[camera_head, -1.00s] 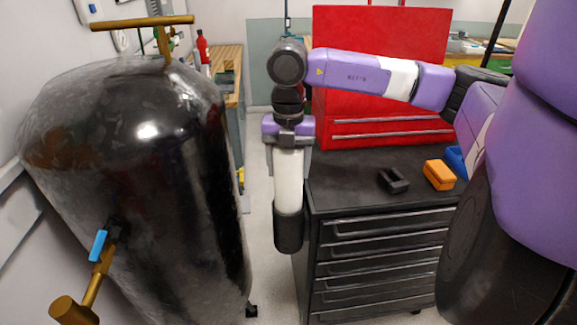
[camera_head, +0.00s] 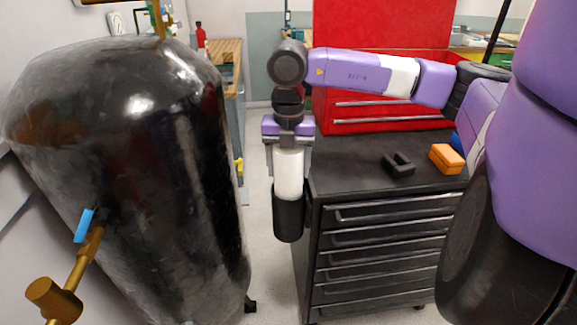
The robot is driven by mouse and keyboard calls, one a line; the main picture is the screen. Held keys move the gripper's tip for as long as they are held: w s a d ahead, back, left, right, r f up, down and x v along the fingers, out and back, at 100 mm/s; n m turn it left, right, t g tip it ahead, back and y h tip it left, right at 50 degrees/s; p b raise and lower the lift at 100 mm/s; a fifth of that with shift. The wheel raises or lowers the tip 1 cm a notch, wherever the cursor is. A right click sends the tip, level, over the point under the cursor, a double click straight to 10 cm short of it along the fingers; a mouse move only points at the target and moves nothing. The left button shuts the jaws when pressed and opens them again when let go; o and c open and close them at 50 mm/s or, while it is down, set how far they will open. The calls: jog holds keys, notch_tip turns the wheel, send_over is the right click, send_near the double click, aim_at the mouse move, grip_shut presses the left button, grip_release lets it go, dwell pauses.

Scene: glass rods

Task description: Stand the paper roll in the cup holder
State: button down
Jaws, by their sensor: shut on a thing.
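My gripper (camera_head: 289,148) points straight down between the black tank and the cart. It is shut on the upper end of a white upright cylinder, the paper roll (camera_head: 288,175). A black cylinder (camera_head: 289,220) of about the same width sits directly below the white part, in line with it. I cannot tell whether it is part of the roll or a cup around its lower end. A small dark U-shaped piece (camera_head: 398,166) lies on the cart top. I cannot tell for certain which black thing is the cup holder.
A large black tank (camera_head: 130,180) with a blue valve handle (camera_head: 84,225) fills the left. The black drawer cart (camera_head: 345,170) stands close right of the roll. An orange box (camera_head: 446,158) and a red tool chest (camera_head: 375,35) are on it. Floor shows between tank and cart.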

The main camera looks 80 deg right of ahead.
jog(key=shift+c, duration=1.2)
grip_release()
jog(key=shift+r, duration=3.95)
